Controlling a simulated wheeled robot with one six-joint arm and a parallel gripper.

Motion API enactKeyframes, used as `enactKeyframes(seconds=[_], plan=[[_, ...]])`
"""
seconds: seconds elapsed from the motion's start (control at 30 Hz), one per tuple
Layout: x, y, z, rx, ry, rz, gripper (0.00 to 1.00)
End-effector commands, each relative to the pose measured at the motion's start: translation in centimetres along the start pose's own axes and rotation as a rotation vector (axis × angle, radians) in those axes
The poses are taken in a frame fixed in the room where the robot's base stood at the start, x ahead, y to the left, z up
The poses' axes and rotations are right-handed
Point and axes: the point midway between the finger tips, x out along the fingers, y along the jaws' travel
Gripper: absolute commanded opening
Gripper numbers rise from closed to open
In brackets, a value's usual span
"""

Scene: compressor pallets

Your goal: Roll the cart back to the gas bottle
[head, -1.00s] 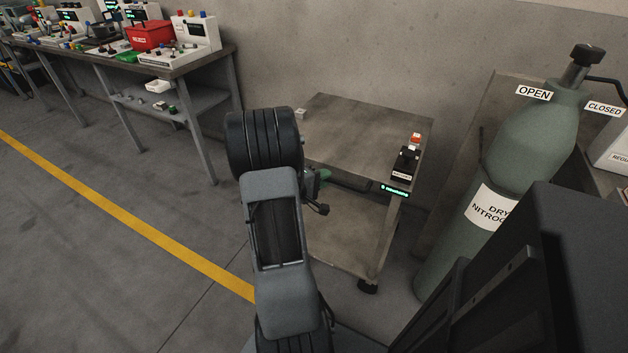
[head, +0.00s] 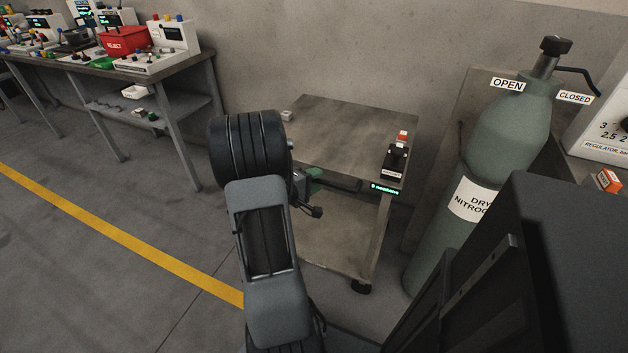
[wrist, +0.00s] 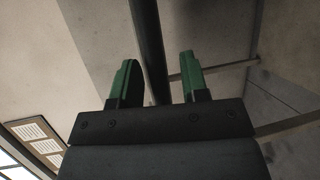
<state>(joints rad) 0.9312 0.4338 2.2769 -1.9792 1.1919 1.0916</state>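The cart (head: 350,125) is a grey-brown two-shelf trolley on casters, standing against the wall in the middle of the head view. Its dark handle bar (head: 335,183) runs along the near side and shows in the wrist view (wrist: 150,45). The gas bottle (head: 505,140), grey-green and marked dry nitrogen, stands upright just right of the cart. My gripper (wrist: 158,82) has two green fingers apart, one on each side of the bar, with a gap visible on the right; in the head view my wrist mostly hides it.
A black device with an orange-red top (head: 397,160) and a small grey block (head: 287,115) sit on the cart. A workbench (head: 185,68) with a red reject bin (head: 124,40) is at left. A regulator box (head: 600,125) is at right. Floor left of the cart is clear.

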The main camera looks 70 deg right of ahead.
Motion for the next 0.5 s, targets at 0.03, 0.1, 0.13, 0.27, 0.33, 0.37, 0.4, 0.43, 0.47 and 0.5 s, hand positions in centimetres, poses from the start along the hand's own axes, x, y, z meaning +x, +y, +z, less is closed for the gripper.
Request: enactKeyframes(seconds=[0.03, 0.1, 0.13, 0.27, 0.33, 0.37, 0.4, 0.43, 0.47, 0.5], plan=[[-0.1, 0.0, -0.1, 0.0, 0.002, 0.001, 0.41], [-0.1, 0.1, -0.1, 0.001, 0.003, 0.001, 0.41], [-0.1, 0.1, -0.1, 0.001, 0.003, 0.001, 0.41], [-0.4, 0.1, -0.1, 0.001, 0.004, 0.002, 0.41], [-1.0, 0.2, -0.2, 0.002, 0.004, 0.002, 0.41], [-1.4, 0.2, -0.2, 0.002, 0.006, 0.003, 0.41], [-2.0, 0.2, -0.2, 0.002, 0.006, 0.002, 0.41], [-2.5, 0.2, -0.2, 0.001, 0.006, 0.001, 0.41], [-3.1, 0.2, -0.2, 0.001, 0.007, 0.002, 0.41], [-3.9, 0.2, -0.2, 0.002, 0.007, 0.002, 0.41]])
